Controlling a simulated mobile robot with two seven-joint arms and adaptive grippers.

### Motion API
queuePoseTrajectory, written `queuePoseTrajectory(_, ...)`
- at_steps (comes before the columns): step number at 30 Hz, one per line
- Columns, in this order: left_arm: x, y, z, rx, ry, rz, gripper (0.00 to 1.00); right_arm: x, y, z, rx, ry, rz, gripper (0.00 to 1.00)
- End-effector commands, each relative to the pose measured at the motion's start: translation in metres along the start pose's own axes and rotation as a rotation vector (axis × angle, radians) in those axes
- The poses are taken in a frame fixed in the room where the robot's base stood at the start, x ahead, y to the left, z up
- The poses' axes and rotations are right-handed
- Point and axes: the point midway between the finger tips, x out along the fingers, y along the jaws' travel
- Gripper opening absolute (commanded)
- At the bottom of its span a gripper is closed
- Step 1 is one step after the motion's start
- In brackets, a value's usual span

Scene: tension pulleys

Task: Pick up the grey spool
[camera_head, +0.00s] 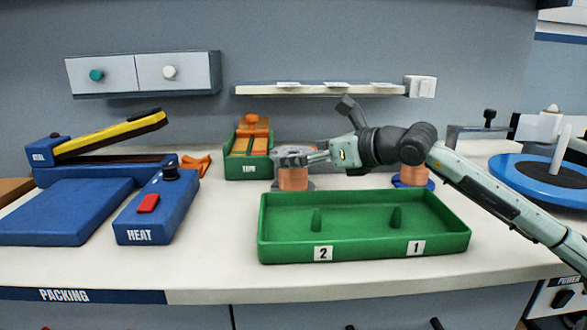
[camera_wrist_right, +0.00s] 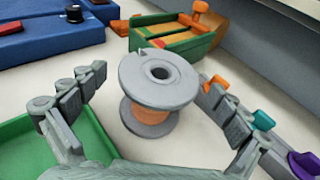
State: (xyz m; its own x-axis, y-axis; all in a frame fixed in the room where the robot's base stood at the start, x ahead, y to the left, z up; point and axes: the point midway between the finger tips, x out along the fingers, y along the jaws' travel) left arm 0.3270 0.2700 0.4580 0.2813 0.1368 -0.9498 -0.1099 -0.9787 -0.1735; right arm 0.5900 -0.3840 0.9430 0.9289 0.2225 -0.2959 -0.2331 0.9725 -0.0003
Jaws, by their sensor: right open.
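The grey spool (camera_head: 293,180), with grey flanges and a copper-coloured winding, stands upright on the bench behind the green tray. In the right wrist view the grey spool (camera_wrist_right: 158,82) shows its round top flange and centre hole. My right gripper (camera_head: 292,156) is at the spool's top in the head view, partly covering it. In the wrist view the right gripper (camera_wrist_right: 150,98) is open, with one finger on each side of the spool and visible gaps to it. My left gripper is not in view.
A green tray (camera_head: 360,247) marked 2 and 1 lies in front. A blue-flanged spool (camera_head: 412,178) stands partly behind my right arm. A green and orange tape box (camera_head: 249,155) stands behind the grey spool. A blue heat sealer (camera_head: 157,210) is left; a blue turntable (camera_head: 545,183) is right.

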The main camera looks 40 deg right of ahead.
Motion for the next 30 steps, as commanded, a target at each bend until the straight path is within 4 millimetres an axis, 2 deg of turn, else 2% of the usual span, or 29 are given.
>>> queuePoseTrajectory(7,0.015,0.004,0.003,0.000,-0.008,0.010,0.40,0.022,0.001,0.002,-0.001,-0.002,0.001,1.00)
queuePoseTrajectory(16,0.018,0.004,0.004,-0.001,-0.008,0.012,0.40,0.026,0.000,0.000,0.000,0.000,0.001,1.00)
queuePoseTrajectory(30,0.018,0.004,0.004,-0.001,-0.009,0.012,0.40,0.025,0.001,0.000,0.000,0.000,0.002,0.43)
